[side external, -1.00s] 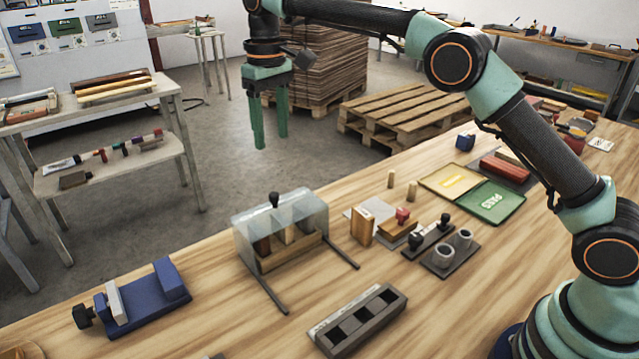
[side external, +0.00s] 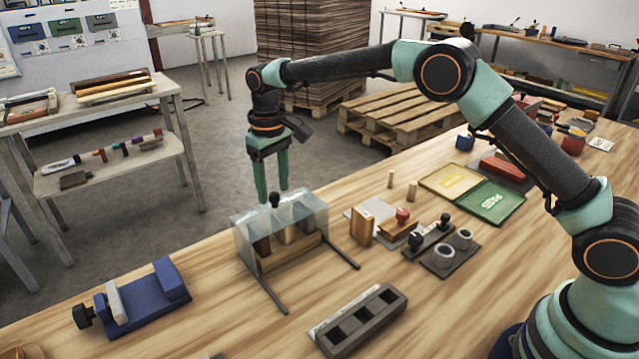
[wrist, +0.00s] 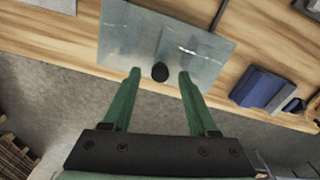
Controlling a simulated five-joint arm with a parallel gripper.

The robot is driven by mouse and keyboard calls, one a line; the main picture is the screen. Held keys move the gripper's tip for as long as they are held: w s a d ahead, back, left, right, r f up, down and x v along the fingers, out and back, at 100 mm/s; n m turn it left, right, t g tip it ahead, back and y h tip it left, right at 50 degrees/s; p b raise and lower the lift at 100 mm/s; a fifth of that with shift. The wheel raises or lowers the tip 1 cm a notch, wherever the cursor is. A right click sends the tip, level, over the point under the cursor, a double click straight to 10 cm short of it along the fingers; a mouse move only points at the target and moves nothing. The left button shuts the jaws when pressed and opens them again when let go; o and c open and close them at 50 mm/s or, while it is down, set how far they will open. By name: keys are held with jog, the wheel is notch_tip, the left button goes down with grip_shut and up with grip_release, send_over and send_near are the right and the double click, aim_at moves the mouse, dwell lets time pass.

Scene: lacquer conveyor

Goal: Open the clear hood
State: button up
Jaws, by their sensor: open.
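The clear hood (side external: 250,221) is a see-through box on the wooden table, lowered over a wooden rack (side external: 291,252) with several blocks in it. A black knob (side external: 275,200) stands on top of the hood. My gripper (side external: 273,200) is open, fingers pointing down, close to the knob. In the wrist view the hood (wrist: 200,50) lies ahead, and its knob (wrist: 160,72) sits between and just beyond my open fingertips (wrist: 159,73). The fingers do not hold it. I cannot tell if they touch the hood.
Two dark rails (side external: 270,290) reach forward from the hood along the table (side external: 215,300). A blue vise-like fixture (side external: 150,300) stands at the left. A slotted dark block (side external: 358,320) lies in front, and stamps (side external: 402,216) and ink pads (side external: 490,203) stand to the right.

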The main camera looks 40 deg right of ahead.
jog(key=shift+f, duration=0.35)
grip_shut()
jog(key=shift+r, duration=0.1)
dwell(1.1)
